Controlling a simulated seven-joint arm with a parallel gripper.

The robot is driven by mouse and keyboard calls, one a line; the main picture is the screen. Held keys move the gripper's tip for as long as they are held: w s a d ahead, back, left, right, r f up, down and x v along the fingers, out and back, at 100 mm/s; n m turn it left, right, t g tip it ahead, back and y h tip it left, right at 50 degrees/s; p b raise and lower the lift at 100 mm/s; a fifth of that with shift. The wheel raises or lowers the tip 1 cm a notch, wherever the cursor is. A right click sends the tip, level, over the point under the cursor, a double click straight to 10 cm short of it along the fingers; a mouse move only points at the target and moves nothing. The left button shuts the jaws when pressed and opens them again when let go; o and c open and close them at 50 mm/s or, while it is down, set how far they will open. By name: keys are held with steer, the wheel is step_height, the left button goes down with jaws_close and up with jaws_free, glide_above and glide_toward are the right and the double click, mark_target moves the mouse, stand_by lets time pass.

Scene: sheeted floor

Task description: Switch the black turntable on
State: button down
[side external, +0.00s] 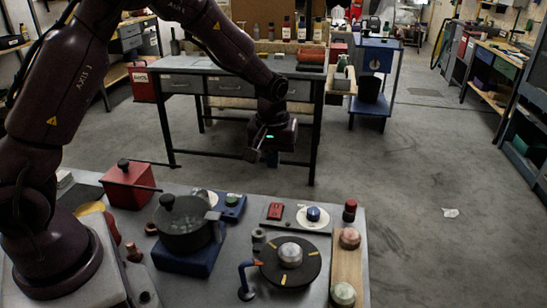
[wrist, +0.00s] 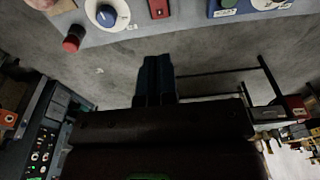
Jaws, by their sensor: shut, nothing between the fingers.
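The black turntable (side external: 268,271) lies flat on the grey work surface in the side view, with a round pale piece on its middle and orange marks on its top. The switch (wrist: 158,8) and dial (wrist: 107,15) also show at the top of the wrist view. The switch's position is too small to tell. My gripper (side external: 253,155) is shut and empty, in the air beyond the work surface's back edge; its fingers (wrist: 156,75) show together in the wrist view.
A red-topped knob (side external: 350,207) and a wooden strip (side external: 346,272) are at the right. A workbench (side external: 240,75) stands behind my gripper.

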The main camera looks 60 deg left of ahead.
mark_target(276, 208)
steer(key=shift+w+a, duration=0.5)
steer(key=shift+w, duration=0.1)
steer(key=shift+f, duration=0.1)
steer(key=f, duration=0.9)
steer(key=w+a+f, duration=0.1)
steer(key=f, duration=0.3)
steer(key=shift+w+a+f, duration=0.1)
steer(key=shift+f, duration=0.3)
steer(key=shift+f, duration=0.1)
steer(key=shift+f, duration=0.15)
steer(key=shift+s+d+r, duration=0.35)
steer(key=shift+s+d, duration=0.15)
